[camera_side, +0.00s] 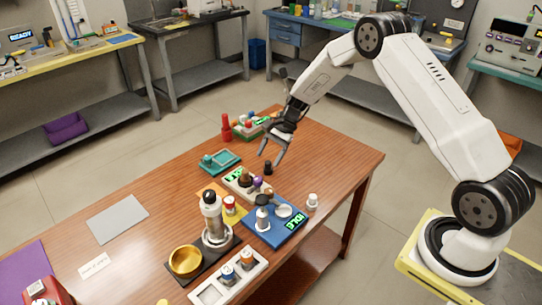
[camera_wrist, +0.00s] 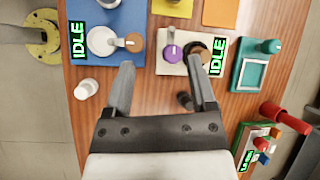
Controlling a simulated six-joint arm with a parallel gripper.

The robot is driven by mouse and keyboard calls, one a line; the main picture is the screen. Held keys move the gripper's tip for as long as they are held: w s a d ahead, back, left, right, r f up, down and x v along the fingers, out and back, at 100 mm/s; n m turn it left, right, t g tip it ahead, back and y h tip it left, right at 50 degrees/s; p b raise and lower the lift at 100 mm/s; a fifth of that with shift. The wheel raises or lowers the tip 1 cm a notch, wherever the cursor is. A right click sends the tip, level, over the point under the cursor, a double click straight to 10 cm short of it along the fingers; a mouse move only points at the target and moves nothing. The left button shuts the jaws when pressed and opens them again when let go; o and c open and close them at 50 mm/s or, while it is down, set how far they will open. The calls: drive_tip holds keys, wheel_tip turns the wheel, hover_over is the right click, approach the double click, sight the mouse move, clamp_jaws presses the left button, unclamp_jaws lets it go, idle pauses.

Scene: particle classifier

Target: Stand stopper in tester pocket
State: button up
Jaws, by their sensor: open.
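My gripper (camera_side: 270,161) is open and empty above the table, fingers pointing down; its two fingers also show in the wrist view (camera_wrist: 160,66). A small black stopper-like piece (camera_side: 268,168) stands on the table by the fingertips. In the wrist view it (camera_wrist: 184,100) shows between the fingers, nearer the right one, partly hidden. A small white capped piece (camera_side: 312,201) stands apart near the table edge, also in the wrist view (camera_wrist: 86,88). A pale device (camera_wrist: 176,67), likely the tester, has an IDLE display, a purple knob and a dark round part. The right finger partly covers it.
A blue device (camera_side: 262,230) with an IDLE display stands beside the pale one. A brass bowl (camera_side: 185,261) and a white rack (camera_side: 228,278) are in front. Bare wood lies at right.

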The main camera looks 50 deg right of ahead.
drive_tip(key=s+a+r+n+h, duration=0.2)
drive_tip(key=s+r+n, duration=0.1)
drive_tip(key=s+n, duration=0.2)
drive_tip(key=s+a+r+n+t+h, duration=0.1)
drive_tip(key=s+r+n, duration=0.3)
drive_tip(key=s, duration=0.6)
drive_tip(key=s+a+r+n+h, duration=0.2)
drive_tip(key=s+r+n+h, duration=0.1)
drive_tip(key=s+n, duration=0.3)
drive_tip(key=shift+s+a+r+t+h, duration=0.2)
drive_tip(key=shift+s+a+t+h, duration=0.25)
drive_tip(key=shift+s, duration=0.5)
drive_tip(key=shift+d, duration=0.1)
